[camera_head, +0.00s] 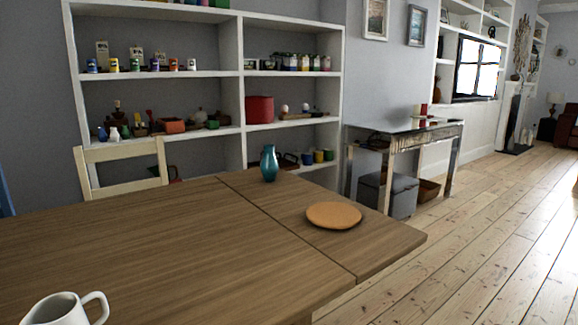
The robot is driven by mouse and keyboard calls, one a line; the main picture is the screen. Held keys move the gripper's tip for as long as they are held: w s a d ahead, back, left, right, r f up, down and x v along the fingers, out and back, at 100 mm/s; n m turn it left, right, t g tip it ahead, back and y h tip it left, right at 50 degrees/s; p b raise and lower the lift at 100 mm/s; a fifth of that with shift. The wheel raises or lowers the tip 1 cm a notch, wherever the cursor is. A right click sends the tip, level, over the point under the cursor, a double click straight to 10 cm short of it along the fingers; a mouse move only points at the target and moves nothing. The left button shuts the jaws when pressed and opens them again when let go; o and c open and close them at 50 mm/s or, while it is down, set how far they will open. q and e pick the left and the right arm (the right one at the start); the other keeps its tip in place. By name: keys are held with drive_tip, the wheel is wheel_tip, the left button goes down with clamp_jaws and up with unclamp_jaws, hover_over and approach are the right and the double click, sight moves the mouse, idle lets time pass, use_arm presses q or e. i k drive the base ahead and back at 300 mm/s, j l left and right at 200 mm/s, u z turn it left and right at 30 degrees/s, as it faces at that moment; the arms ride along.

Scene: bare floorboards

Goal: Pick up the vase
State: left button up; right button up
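A teal, glossy vase (269,164) stands upright on the wooden table (150,243), near its far edge. It has a narrow neck and a rounded body. Nothing touches it. Neither of my grippers shows in the head view.
A round orange-brown plate (334,215) lies on the table's right part, and a white mug (62,309) stands at the front left. A cream chair (122,155) is behind the table. White shelves (238,92) and a mirrored side table (405,138) stand beyond. The floorboards (480,240) at right are clear.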

sight(269, 165)
drive_tip(key=i+l+z, duration=0.5)
drive_tip(key=z, duration=0.15)
drive_tip(key=i+l+z, duration=0.65)
drive_tip(key=i, duration=0.4)
drive_tip(key=i+z, duration=0.3)
drive_tip(key=i, duration=0.35)
drive_tip(key=i+u, duration=0.85)
drive_tip(key=i+l+u, duration=0.15)
drive_tip(key=i+u, duration=0.45)
drive_tip(key=u, duration=0.25)
drive_tip(key=i+l+u, duration=0.15)
drive_tip(key=u, duration=0.25)
drive_tip(key=i+l+u, duration=0.2)
drive_tip(key=u, duration=0.25)
drive_tip(key=i+l+u, duration=0.2)
drive_tip(key=u, duration=0.25)
drive_tip(key=i+l+u, duration=0.1)
drive_tip(key=l+u, duration=0.3)
drive_tip(key=i+l+u, duration=0.1)
drive_tip(key=l+u, duration=0.15)
drive_tip(key=u, duration=0.2)
drive_tip(key=i+l+u, duration=0.1)
drive_tip(key=l+u, duration=0.25)
drive_tip(key=l, duration=0.15)
drive_tip(key=l+u, duration=0.35)
drive_tip(key=l, duration=0.15)
